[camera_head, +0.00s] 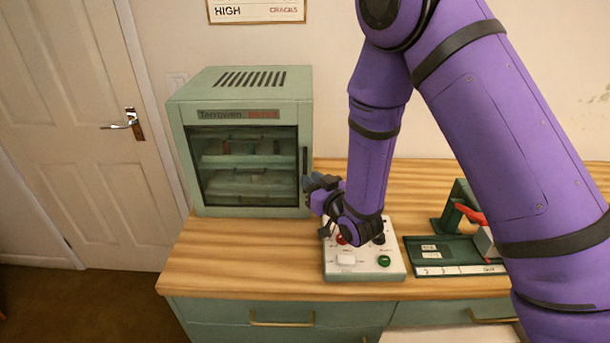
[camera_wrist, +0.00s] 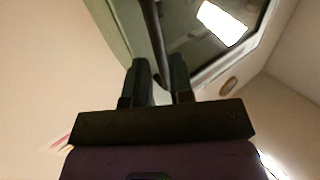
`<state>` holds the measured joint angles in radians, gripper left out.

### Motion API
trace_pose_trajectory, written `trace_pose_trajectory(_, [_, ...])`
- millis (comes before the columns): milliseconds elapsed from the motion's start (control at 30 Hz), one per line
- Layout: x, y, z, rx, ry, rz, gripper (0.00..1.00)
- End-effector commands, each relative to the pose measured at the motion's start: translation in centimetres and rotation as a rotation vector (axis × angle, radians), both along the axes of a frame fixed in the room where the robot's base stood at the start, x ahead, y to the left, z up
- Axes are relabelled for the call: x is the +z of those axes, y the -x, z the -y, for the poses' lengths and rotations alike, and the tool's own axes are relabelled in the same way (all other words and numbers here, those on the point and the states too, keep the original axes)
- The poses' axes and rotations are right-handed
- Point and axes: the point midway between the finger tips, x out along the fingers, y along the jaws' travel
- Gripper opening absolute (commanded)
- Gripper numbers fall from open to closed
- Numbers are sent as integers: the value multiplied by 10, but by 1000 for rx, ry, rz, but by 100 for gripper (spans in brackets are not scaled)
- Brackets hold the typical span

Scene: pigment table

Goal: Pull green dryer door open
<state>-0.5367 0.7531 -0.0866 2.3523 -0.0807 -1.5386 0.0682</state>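The green dryer (camera_head: 240,85) stands on the left end of the wooden counter in the head view. Its dark-framed glass door (camera_head: 249,165) looks shut, with shelves visible behind the glass. A dark vertical handle (camera_head: 305,160) runs along the door's right edge. My gripper (camera_head: 311,183) is at the lower part of this handle. In the wrist view, the handle (camera_wrist: 154,35) passes between the two fingers of my gripper (camera_wrist: 159,68). Finger contact is partly hidden in the head view.
A white control box (camera_head: 365,270) with a green button stands below my wrist, right of the dryer. A dark green tray (camera_head: 420,255) with a red-handled device lies farther right. The counter (camera_head: 235,265) is clear in front of the dryer.

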Motion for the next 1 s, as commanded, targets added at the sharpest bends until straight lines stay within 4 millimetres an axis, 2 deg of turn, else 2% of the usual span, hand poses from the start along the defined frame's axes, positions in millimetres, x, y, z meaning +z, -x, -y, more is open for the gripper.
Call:
trace_pose_trajectory(200, [0,-22,-14,1,0,1,21])
trace_pose_trajectory(600, [0,-28,-18,1,1,-1,21])
trace_pose_trajectory(633, [0,-28,-18,1,1,-1,19])
trace_pose_trajectory(700, [0,-28,-18,1,1,-1,3])
trace_pose_trajectory(733, [0,-28,-18,1,1,-1,0])
trace_pose_trajectory(1000, [0,-26,-20,-1,1,-1,0])
